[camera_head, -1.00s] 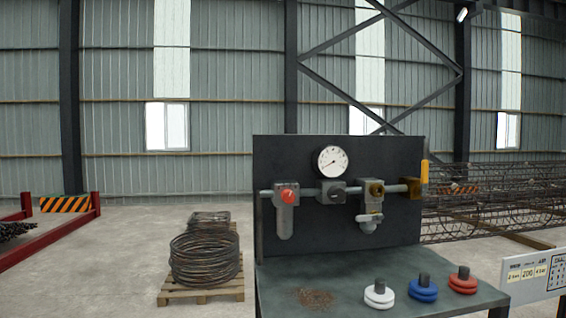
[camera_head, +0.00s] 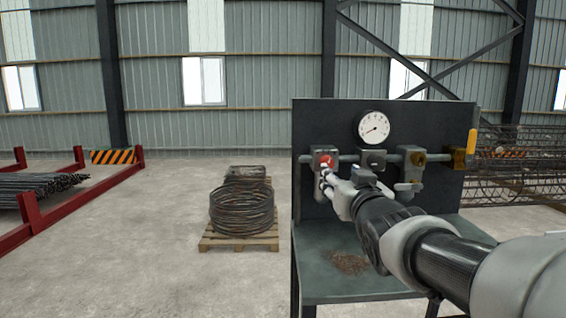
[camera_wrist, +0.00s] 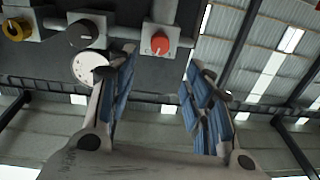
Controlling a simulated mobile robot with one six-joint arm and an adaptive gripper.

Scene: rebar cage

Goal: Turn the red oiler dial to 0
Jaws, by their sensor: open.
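The red oiler dial (camera_head: 327,160) is on a grey block at the left of the pipe on the dark panel. It also shows in the wrist view (camera_wrist: 160,43), on the front of its pale housing, with a small light mark on its face. My gripper (camera_wrist: 160,78) is open and empty, its blue-padded fingers spread to either side below the dial in that picture. The dial shows between the fingertips, apart from them as far as I can tell. In the head view my gripper (camera_head: 325,176) is just below the dial and hides the oiler's lower part.
A white gauge (camera_head: 374,128), a dark knob (camera_head: 373,160), a brass-fronted unit (camera_head: 414,157) and a yellow-handled valve (camera_head: 471,142) line the panel. My arm covers the right of the bench (camera_head: 325,278).

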